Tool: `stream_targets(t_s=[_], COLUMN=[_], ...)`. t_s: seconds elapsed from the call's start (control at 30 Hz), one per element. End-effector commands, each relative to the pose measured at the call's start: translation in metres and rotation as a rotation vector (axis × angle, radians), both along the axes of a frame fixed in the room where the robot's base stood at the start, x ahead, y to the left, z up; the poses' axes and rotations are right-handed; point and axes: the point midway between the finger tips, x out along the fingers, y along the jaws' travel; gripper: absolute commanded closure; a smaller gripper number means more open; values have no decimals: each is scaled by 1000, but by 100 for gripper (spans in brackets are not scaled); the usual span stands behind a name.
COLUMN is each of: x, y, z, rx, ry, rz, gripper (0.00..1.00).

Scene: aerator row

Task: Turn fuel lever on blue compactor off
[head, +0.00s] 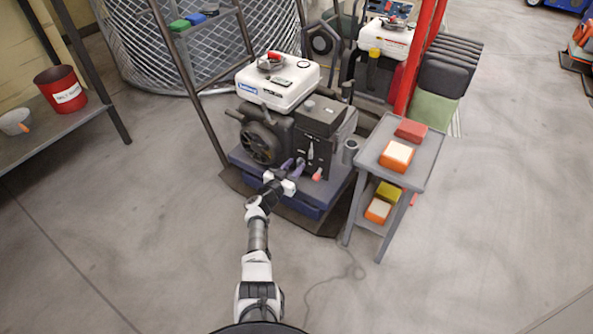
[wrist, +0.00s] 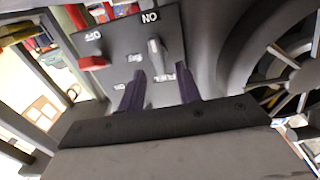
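The blue compactor has a blue base (head: 268,186), a dark engine and a white tank (head: 278,82). Its dark control panel (wrist: 122,45) fills the upper middle of the wrist view, with its labels upside down. A grey lever (wrist: 157,56) stands on it near an "ON" label, and a red lever (wrist: 93,63) sits to its left. The red lever also shows in the head view (head: 317,175). My gripper (wrist: 161,74) is open, its purple fingers pointing at the panel either side of the grey lever's line. Contact cannot be told. In the head view my gripper (head: 299,164) is at the compactor's front.
A grey cart (head: 425,159) with orange and yellow boxes stands close to the right of the compactor. A shelf with a red bucket (head: 60,89) is at the left. Another white-tanked machine (head: 387,40) stands behind. The front floor is mostly clear, with a thin cable.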

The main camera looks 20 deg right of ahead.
Motion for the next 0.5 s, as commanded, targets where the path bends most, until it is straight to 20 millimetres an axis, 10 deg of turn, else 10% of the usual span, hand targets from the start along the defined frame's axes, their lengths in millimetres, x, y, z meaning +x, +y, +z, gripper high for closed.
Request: stream_targets(t_s=[0.5], x=[13], y=[-15], z=[0], rx=[1], ry=[1], rz=[2], gripper=[66])
